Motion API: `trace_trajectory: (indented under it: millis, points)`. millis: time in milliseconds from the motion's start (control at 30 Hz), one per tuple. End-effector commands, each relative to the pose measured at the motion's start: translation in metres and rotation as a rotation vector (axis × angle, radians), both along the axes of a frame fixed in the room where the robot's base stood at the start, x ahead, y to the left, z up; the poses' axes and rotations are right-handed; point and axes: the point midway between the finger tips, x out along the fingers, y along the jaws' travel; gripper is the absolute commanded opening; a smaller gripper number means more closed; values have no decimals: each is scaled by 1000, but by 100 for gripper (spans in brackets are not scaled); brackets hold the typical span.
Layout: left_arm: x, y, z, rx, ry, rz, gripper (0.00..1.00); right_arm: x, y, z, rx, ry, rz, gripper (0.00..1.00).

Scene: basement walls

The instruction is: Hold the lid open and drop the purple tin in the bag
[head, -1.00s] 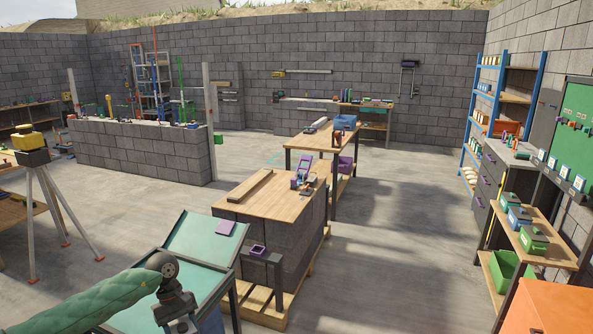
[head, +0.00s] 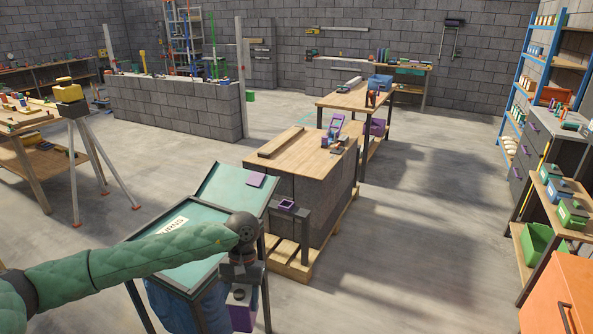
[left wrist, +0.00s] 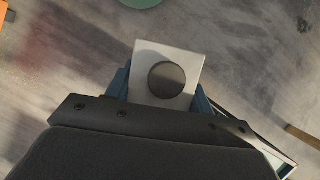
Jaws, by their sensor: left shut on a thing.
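The purple tin (head: 242,317) hangs below my left gripper (head: 239,286), which is shut on it, in front of the stand's right side. In the left wrist view its pale square top with a dark round spot (left wrist: 150,60) sits between the blue fingers. The blue bag (head: 172,308) hangs under a teal-topped stand. A flat teal panel with a white label (head: 172,229) lies over the bag, partly behind my arm. A second teal panel (head: 225,188) leans up behind it, with a purple square on it. I cannot tell which panel is the lid. My right gripper is not in view.
A small purple-rimmed square holder (head: 287,205) stands on a dark post right of the stand. Behind it is a block bench with a wooden top (head: 310,148) on a pallet. A tripod (head: 80,150) stands at left. Open floor (head: 400,240) lies to the right.

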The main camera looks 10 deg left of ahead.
Motion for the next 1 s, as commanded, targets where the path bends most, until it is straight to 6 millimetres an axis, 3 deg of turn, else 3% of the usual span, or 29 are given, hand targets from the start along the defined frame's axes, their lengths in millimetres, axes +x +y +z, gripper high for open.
trace_trajectory:
  millis: [600,867,1000]
  points:
    - [0,0,0,-1,0,1,6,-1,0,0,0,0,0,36]
    - [-12,7,-26,1,2,13,6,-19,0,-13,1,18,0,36]
    - [-5,26,-36,0,1,69,6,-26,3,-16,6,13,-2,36]
